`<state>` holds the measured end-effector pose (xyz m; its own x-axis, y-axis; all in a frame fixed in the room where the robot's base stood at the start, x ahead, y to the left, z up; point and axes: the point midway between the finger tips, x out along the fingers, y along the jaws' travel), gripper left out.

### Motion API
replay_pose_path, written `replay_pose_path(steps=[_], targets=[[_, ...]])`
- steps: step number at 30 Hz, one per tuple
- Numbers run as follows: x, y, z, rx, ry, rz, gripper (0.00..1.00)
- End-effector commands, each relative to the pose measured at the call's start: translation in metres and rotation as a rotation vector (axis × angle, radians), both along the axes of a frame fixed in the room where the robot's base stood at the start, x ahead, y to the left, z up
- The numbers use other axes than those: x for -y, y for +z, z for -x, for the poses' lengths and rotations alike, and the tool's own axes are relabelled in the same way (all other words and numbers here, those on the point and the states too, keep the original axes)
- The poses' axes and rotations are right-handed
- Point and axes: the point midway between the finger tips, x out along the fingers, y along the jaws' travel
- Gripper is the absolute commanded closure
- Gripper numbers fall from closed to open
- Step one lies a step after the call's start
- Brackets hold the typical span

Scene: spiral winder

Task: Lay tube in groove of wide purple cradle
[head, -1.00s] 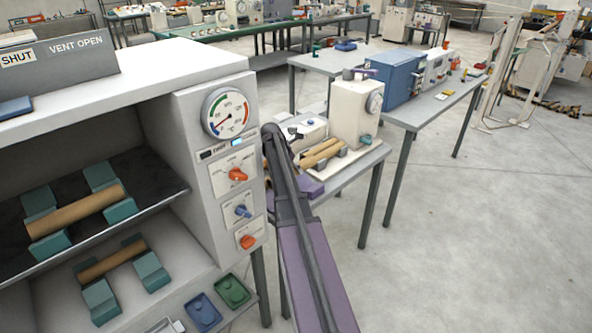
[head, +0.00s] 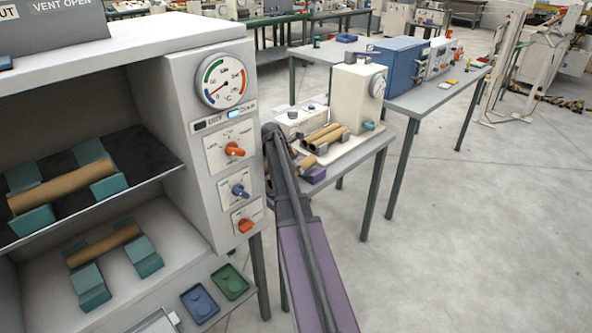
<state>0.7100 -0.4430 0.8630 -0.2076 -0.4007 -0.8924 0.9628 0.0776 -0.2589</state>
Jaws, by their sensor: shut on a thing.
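A small purple block (head: 314,175), which may be the wide purple cradle, sits at the near left edge of the small table beyond the oven cabinet. My arm hides part of it. A short piece of brown tube (head: 306,162) shows just above and behind this block, beside my arm. I cannot tell whether it touches the block or lies in a groove. My gripper is hidden behind my own arm, so neither its jaws nor its hold on a tube shows.
Two brown tubes (head: 322,136) lie side by side on dark supports on the white machine (head: 357,98). The oven cabinet (head: 221,150) stands close on the left, with tubes on teal cradles (head: 31,221) on its shelves. Blue (head: 199,301) and green trays lie below. Open floor is at right.

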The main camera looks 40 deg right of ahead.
Motion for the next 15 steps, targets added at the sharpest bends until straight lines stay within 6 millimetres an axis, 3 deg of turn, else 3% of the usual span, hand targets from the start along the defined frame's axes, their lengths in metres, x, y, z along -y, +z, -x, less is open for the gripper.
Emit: replay_pose_path(steps=[15], targets=[[0.0008, -0.0083, 0.0005, 0.0, -0.001, 0.0, 0.86]])
